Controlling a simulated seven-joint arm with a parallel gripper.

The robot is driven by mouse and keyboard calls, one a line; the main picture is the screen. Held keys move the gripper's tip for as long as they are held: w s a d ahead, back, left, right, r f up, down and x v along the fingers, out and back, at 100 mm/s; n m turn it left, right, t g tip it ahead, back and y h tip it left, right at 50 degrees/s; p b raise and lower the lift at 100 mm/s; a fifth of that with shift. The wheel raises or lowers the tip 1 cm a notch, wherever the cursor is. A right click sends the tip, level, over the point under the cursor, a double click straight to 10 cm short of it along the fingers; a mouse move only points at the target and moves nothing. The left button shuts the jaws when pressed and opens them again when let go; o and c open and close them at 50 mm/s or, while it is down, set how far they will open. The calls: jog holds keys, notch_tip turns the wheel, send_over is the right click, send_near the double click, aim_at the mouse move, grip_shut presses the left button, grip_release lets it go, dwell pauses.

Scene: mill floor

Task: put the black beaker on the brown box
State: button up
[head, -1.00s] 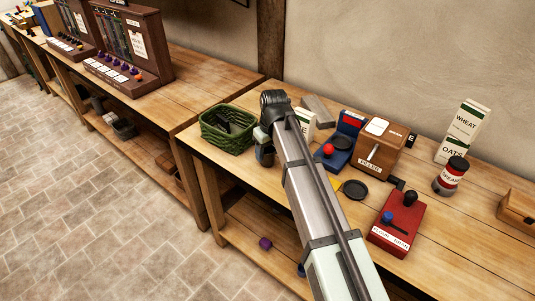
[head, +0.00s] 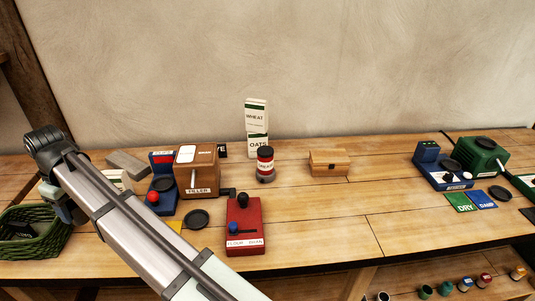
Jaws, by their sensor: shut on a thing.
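My gripper (head: 68,212) is at the left of the bench, just right of the green basket, with its jaws low and partly behind my arm. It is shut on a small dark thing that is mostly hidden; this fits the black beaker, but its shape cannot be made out. A small brown wooden box (head: 329,164) with a lid stands shut near the back middle of the bench, well to the right of my gripper. Its top is bare.
The green basket (head: 40,243) holds something dark. A brown filler machine (head: 206,172), a red lever box (head: 244,228), a black-lidded jar (head: 265,165) and a carton (head: 257,118) stand between gripper and box. Bench right of the box is clear up to a blue device (head: 440,172).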

notch_tip(320, 180, up, 11)
jog(key=w+d+m, duration=0.3)
jog(key=w+d, duration=0.8)
jog(key=d, duration=0.4)
jog(key=w+d+m, duration=0.3)
jog(key=w+d, duration=0.9)
jog(key=d, duration=0.2)
jog(key=m+t+h, duration=0.1)
jog(key=m+h, duration=0.1)
jog(key=m, duration=0.7)
send_over(329, 154)
jog(key=shift+s+f, duration=0.2)
jog(key=shift+f, duration=3.55)
jog(key=shift+s+f, duration=0.15)
jog(key=shift+f, duration=3.6)
jog(key=shift+f, duration=0.15)
